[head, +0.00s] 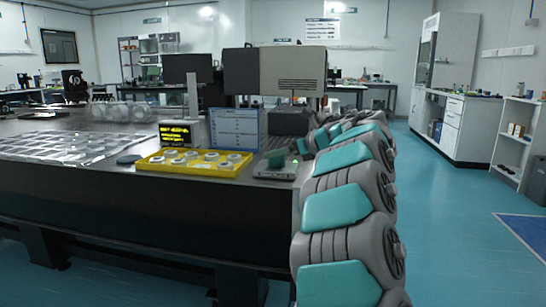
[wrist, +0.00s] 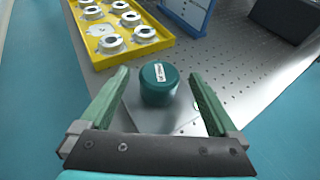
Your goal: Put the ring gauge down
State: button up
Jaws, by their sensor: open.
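My gripper (wrist: 160,76) is open, with its two green fingers apart on either side of a dark teal cylinder (wrist: 159,84) in the wrist view. The cylinder has a small white label on top and stands upright on a flat grey plate (wrist: 150,119). Gaps show between it and both fingers. I cannot tell whether this cylinder is the ring gauge; no hole shows in its top. Several silver ring-shaped parts (wrist: 111,43) sit in a yellow tray (wrist: 153,53). In the head view the grey plate (head: 272,173) is at the table's right front corner.
Perforated tabletop (wrist: 230,62) is bare right of the yellow tray. Open floor (head: 450,220) lies right.

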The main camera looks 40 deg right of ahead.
jog(key=v, duration=0.6)
jog(key=shift+s+r+b, duration=0.1)
jog(key=shift+s+b, duration=0.1)
jog(key=shift+b, duration=0.1)
